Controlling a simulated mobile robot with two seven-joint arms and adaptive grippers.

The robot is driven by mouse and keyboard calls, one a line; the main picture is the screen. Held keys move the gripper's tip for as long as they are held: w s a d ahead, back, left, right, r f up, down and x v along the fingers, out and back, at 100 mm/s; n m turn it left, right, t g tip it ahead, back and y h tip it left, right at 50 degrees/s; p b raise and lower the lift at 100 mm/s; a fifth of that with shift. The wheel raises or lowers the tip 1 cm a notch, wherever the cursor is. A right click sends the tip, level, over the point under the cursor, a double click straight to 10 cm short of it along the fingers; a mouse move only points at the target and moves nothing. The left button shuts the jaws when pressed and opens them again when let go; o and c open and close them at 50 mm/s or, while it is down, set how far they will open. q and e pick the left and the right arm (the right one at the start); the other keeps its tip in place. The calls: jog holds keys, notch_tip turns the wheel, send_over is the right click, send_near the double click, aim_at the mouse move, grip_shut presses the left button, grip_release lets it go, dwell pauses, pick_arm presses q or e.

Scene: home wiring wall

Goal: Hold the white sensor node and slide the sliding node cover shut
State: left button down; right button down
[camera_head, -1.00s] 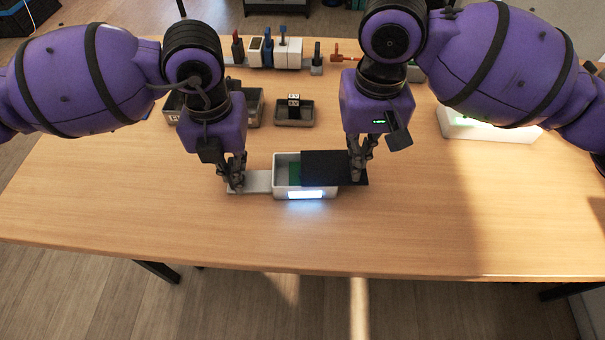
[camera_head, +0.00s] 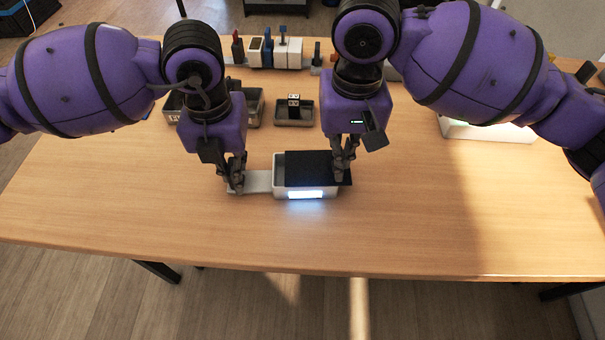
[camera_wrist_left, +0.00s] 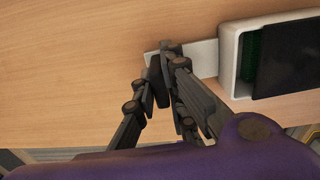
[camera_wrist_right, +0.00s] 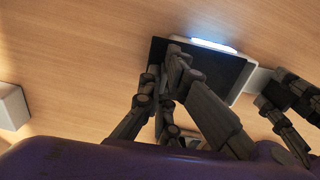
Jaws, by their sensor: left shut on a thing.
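The white sensor node (camera_head: 279,182) is a pale box on the table with a lit front panel and a flat tab (camera_head: 257,182) on its left. The black sliding cover (camera_head: 312,167) lies over most of its opening. A narrow gap shows at the left, with a green board (camera_wrist_left: 253,53) inside in the left wrist view. The cover overhangs the box a little at the right. My left gripper (camera_head: 236,186) is shut on the tab. My right gripper (camera_head: 341,174) is at the cover's right end; its fingertips look close together, but their grip is partly hidden.
Grey bins (camera_head: 248,107) and a small tray with a block (camera_head: 294,113) stand behind the node. Several wiring parts (camera_head: 283,52) line the back. A white lit box (camera_head: 480,131) stands at the right. The table front is clear.

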jog(key=shift+s+a, duration=0.1)
jog(key=shift+a, duration=1)
jog(key=c, duration=1.9)
grip_release()
jog(key=shift+c, duration=0.2)
notch_tip(320, 180, up, 12)
pick_arm(q)
jog(key=c, duration=1.7)
grip_release()
